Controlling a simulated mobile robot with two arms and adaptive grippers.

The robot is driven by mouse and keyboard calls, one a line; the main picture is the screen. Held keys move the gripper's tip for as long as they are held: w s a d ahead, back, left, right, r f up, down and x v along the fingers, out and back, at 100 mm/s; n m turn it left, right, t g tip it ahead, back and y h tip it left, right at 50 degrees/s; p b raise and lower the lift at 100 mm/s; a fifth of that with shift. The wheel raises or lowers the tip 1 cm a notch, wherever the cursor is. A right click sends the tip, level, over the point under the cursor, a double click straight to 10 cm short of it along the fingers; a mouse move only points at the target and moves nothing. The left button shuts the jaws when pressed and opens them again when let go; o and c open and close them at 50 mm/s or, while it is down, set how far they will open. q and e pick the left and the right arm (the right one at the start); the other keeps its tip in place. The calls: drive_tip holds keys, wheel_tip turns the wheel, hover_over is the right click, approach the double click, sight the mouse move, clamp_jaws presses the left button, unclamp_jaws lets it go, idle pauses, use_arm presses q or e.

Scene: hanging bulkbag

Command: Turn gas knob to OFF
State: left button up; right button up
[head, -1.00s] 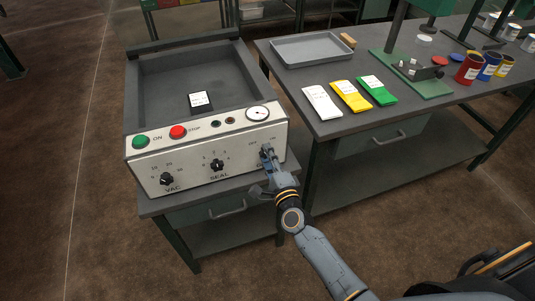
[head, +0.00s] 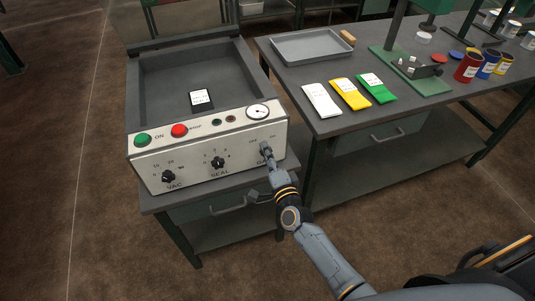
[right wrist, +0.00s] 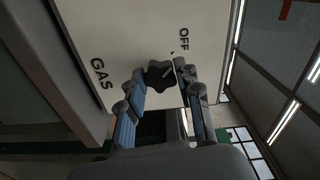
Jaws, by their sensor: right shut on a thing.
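The gas knob (right wrist: 160,74) is a small black lobed knob on the cream front panel (head: 200,159) of the machine. In the right wrist view it sits between the two fingers of my right gripper (right wrist: 163,84), which is shut on it. A short pale line shows on the knob, and the word OFF is printed beside it. The GAS label is on its other side. My left gripper is not in view.
The panel also carries a SEAL knob (head: 218,163), a VAC knob (head: 168,177), a green button (head: 142,139), a red button (head: 179,130) and a gauge (head: 257,112). A handled drawer is below. A bench (head: 330,128) with a tray (head: 312,47) and coloured packets stands at right.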

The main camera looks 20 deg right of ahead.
drive_tip(key=o, duration=1.2)
drive_tip(key=shift+c, duration=0.2)
drive_tip(key=s, duration=1.2)
drive_tip(key=shift+d, duration=0.2)
